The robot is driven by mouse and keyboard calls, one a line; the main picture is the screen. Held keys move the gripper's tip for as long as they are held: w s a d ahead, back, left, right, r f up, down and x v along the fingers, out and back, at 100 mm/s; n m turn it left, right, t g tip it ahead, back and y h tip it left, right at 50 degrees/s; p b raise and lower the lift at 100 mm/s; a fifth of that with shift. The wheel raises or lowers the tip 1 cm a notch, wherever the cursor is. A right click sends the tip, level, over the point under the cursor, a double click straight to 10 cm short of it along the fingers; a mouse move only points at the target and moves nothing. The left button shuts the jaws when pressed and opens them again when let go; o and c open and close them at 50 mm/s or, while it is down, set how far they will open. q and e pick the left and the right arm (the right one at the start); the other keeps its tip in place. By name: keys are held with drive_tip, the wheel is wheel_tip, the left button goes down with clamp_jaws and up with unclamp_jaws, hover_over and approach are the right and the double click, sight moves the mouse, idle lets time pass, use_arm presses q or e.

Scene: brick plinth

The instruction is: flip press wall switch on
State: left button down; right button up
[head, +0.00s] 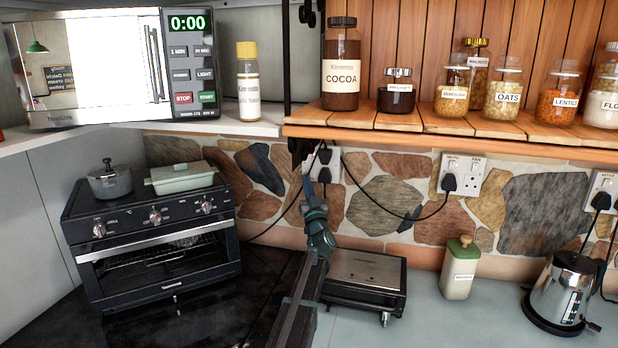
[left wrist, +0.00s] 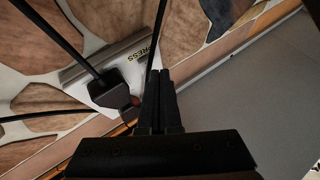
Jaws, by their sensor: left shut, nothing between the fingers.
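A double wall socket (head: 333,172) is on the stone wall behind my left arm in the head view, partly hidden by it. In the left wrist view its pale plate (left wrist: 98,58) carries the word PRESS. A black plug (left wrist: 108,88) with a cable sits in it, and a small reddish spot (left wrist: 135,100) shows beside the plug. My left gripper (left wrist: 160,76) is shut and empty, its fingertips beside the plate's right part. Whether they touch it I cannot tell. My right gripper is not in view.
A black oven (head: 150,250) stands left of my arm and a toaster-like appliance (head: 365,275) right of it. A wooden shelf (head: 430,125) with jars overhangs the wall. Another socket (head: 463,176) is further right. Cables hang along the wall. Counter between appliances is partly free.

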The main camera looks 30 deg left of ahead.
use_arm(q)
drive_tip(key=shift+w, duration=0.1)
idle(0.6)
drive_tip(key=shift+w+a, duration=0.1)
drive_tip(key=shift+w, duration=0.2)
drive_tip(key=shift+w+f, duration=0.1)
drive_tip(key=shift+w, duration=0.2)
idle(0.5)
drive_tip(key=shift+s, duration=0.1)
drive_tip(key=shift+s, duration=0.65)
drive_tip(key=s, duration=0.1)
drive_tip(key=s+d, duration=0.1)
drive_tip(key=s, duration=0.2)
drive_tip(key=shift+s+d+r+p, duration=0.2)
drive_tip(key=shift+s+r+p, duration=0.1)
drive_tip(key=shift+s+r, duration=0.1)
drive_tip(key=shift+f, duration=0.1)
idle(0.6)
